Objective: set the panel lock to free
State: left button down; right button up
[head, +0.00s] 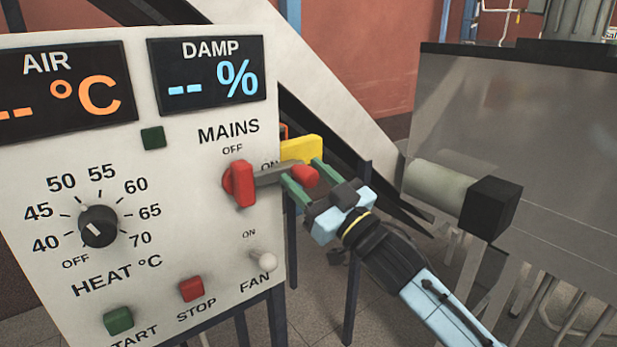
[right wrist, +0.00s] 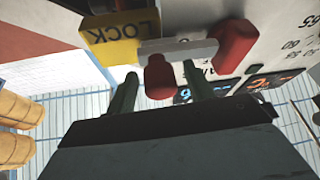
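The MAINS switch on the white panel has a red hub (head: 240,184), a grey lever (head: 277,175) pointing right toward ON, and a red knob (head: 306,176) at the lever's end. A yellow block (head: 301,149) sits just above and behind the lever; in the right wrist view this yellow block (right wrist: 112,40) reads LOCK. My right gripper (head: 300,172) is at the knob, its green fingers on either side of it. In the right wrist view, gaps show between the red knob (right wrist: 159,78) and both fingers, so it is open. My left gripper is out of view.
The panel also carries a HEAT dial (head: 98,227), a red STOP button (head: 191,289), a green START button (head: 118,320) and a FAN toggle (head: 264,262). A grey machine housing (head: 520,130) with a cylinder and black block (head: 490,207) stands right of my arm.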

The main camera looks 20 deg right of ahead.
grip_shut()
jog(key=shift+w+d, duration=0.3)
jog(key=shift+d, duration=0.55)
jog(key=shift+w+d, duration=0.3)
jog(key=shift+d, duration=0.5)
jog(key=shift+c, duration=1.8)
grip_release()
jog(key=o, duration=0.4)
jog(key=shift+d, duration=0.1)
jog(key=shift+b+v, duration=1.55)
jog(key=shift+v, duration=5.1)
jog(key=shift+f, duration=0.1)
